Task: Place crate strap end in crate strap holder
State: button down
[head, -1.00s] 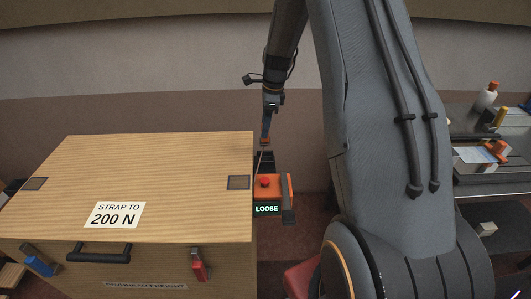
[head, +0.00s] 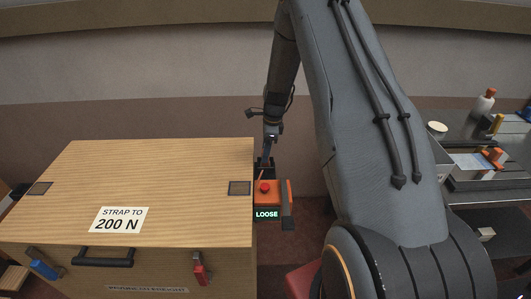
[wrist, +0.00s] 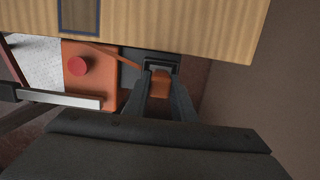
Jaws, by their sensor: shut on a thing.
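My gripper (wrist: 163,88) is shut on the orange strap end (wrist: 160,83) in the wrist view. An orange strap (wrist: 112,54) runs from the left toward the fingertips. A dark holder (wrist: 158,58) stands at the crate's edge, right at the fingertips. I cannot tell whether the strap end is inside it. In the head view my gripper (head: 267,154) points down at the black holder (head: 262,166) beside the wooden crate's (head: 170,165) right side. The strap end is too small to make out there.
An orange tensioner (head: 270,193) with a red button and a display reading LOOSE sits at the crate's right side.

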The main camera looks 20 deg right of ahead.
aim_at(270, 164)
jog(key=shift+f, duration=0.15)
jog(key=c, duration=1.5)
grip_release()
notch_tip(270, 164, up, 12)
jog(key=d+b, duration=0.2)
jog(key=b, duration=0.1)
jog(key=s+a+r+n, duration=0.1)
jog(key=s+a+n, duration=0.4)
jog(key=s+n, duration=0.2)
jog(key=s+a+r+n+h, duration=0.1)
jog(key=s+a+r+n, duration=0.1)
jog(key=s+a+n, duration=0.3)
jog(key=s+a+r+n, duration=0.1)
jog(key=s+a+n, duration=0.4)
jog(key=s+n, duration=0.5)
jog(key=shift+s+a+r+n+h, duration=0.1)
jog(key=shift+s+r+n+h, duration=0.1)
jog(key=shift+s, duration=1.25)
jog(key=shift+s+r+n+h, duration=0.1)
jog(key=shift+s+r, duration=0.05)
jog(key=shift+s, duration=1.3)
